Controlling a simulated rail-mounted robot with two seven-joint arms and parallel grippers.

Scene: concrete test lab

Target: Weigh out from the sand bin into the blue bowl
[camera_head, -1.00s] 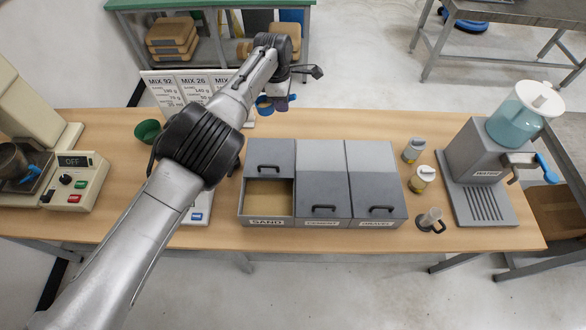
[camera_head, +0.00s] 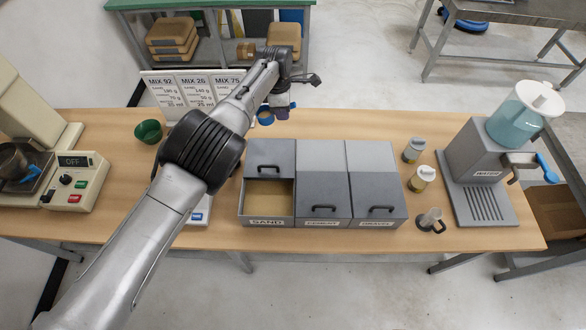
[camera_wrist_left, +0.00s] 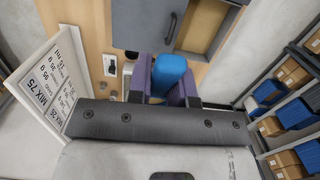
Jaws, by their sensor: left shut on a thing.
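The sand bin (camera_head: 266,221) is the left one of three grey bins. Its lid (camera_head: 270,153) is pushed back and sand (camera_head: 268,194) shows inside. My left gripper (camera_head: 281,112) is behind the bins, above the table's rear edge. In the left wrist view its purple fingers (camera_wrist_left: 168,88) are shut on a blue handle (camera_wrist_left: 170,72). A small blue-rimmed scoop (camera_head: 264,117) shows beside the fingers in the head view; I cannot tell what it holds. I cannot make out the blue bowl; my left arm hides part of the table. My right gripper is out of view.
A scale (camera_head: 198,216) is partly under my left arm. A green bowl (camera_head: 148,131) and a mix board (camera_head: 190,88) stand at the back left. The cement (camera_head: 322,223) and gravel (camera_head: 376,222) bins are closed. The water dispenser (camera_head: 480,150) stands at the right.

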